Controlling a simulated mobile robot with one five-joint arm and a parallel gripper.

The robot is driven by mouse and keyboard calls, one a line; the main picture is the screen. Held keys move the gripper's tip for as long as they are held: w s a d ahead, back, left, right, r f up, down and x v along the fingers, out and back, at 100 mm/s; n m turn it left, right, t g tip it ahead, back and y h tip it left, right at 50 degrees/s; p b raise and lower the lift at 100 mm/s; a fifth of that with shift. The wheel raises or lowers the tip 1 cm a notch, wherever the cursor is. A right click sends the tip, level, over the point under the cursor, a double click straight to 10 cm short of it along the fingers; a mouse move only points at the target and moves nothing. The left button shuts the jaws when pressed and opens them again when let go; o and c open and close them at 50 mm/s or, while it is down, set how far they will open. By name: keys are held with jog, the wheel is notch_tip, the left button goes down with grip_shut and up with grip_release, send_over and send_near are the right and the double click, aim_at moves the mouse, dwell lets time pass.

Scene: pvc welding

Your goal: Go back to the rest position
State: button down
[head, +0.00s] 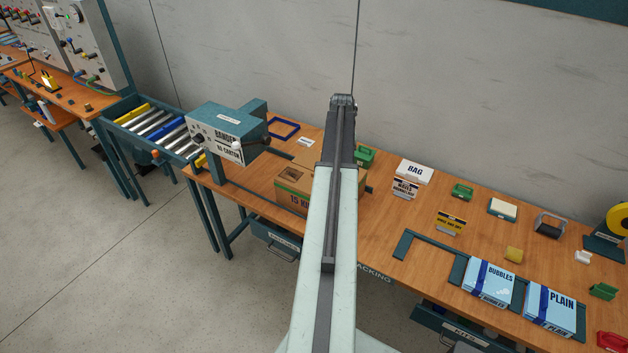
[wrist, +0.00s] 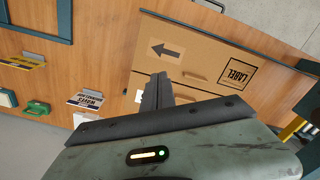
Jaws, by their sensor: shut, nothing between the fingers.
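My gripper (wrist: 159,78) shows in the wrist view with its dark fingers together and nothing between them. It is over or near a brown carton (wrist: 205,52) with a black arrow and a printed label square; the gap between them is hard to judge. In the head view my arm rises through the middle of the picture. I cannot make out the fingertips there. The carton (head: 294,198) stands on the wooden bench, partly hidden behind my arm.
A teal carton machine (head: 228,133) stands left of the carton, beside a roller conveyor (head: 150,128). To the right, the bench (head: 390,238) holds signs, small green items, a yellow tape roll (head: 618,219) and blue packs marked BUBBLES (head: 488,283) and PLAIN (head: 550,311). Open floor (head: 110,250) lies at left.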

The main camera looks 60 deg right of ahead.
jog(key=shift+r, duration=0.2)
dwell(0.3)
jog(key=w+a+f+n+b, duration=0.2)
jog(key=w+a+n, duration=0.1)
jog(key=w+a, duration=1.05)
jog(key=w+a+f+n+b, duration=0.3)
jog(key=w+a, duration=1)
jog(key=a, duration=0.2)
jog(key=w+a+f+n+b, duration=0.1)
jog(key=w+a+n, duration=0.2)
jog(key=a, duration=1.1)
jog(key=s+a+f+n+b, duration=0.1)
jog(key=s+a, duration=0.3)
jog(key=a, duration=0.7)
jog(key=s+a+f+n+b, duration=0.1)
jog(key=s+a+n, duration=0.1)
jog(key=a, duration=1)
jog(key=shift+s+a+f+b, duration=0.2)
jog(key=shift+s+a+b, duration=0.1)
jog(key=shift+s, duration=0.55)
